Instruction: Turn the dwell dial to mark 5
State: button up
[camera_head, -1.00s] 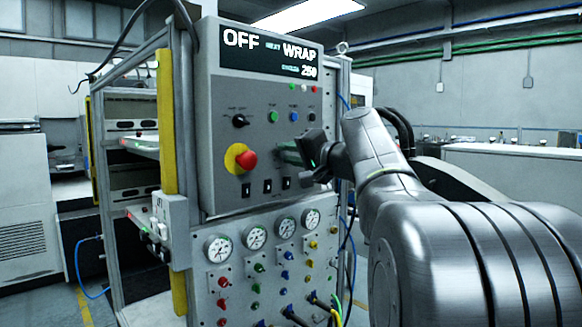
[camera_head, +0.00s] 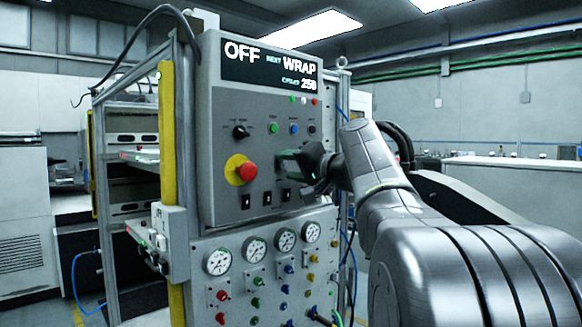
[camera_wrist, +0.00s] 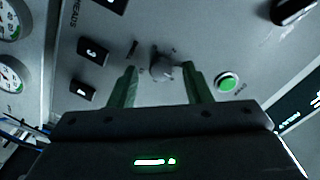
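A small grey round dial (camera_wrist: 163,70) sits on the panel in the wrist view, with faint marks around it too small to read. I take it for the dwell dial. My gripper (camera_wrist: 160,76) is open, with its two green fingers on either side of the dial. A gap shows between each finger and the dial, and I cannot tell how deep the fingers reach. In the head view my gripper (camera_head: 283,158) is at the right part of the grey control panel (camera_head: 222,105), right of the red stop button, and hides the dial.
The red stop button (camera_head: 247,172) on its yellow disc and a black selector (camera_head: 240,131) are left of my gripper. A lit green button (camera_wrist: 228,83) is close to one finger. Black rocker switches (camera_wrist: 92,50) and gauges (camera_head: 217,261) lie below.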

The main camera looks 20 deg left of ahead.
jog(key=shift+d, duration=0.1)
jog(key=v, duration=1.3)
jog(key=shift+s+d+p, duration=0.2)
jog(key=shift+d+p, duration=0.1)
jog(key=shift+p, duration=0.1)
jog(key=x, duration=1.4)
jog(key=shift+b, duration=0.4)
jog(key=shift+r, duration=0.1)
jog(key=shift+d, duration=0.15)
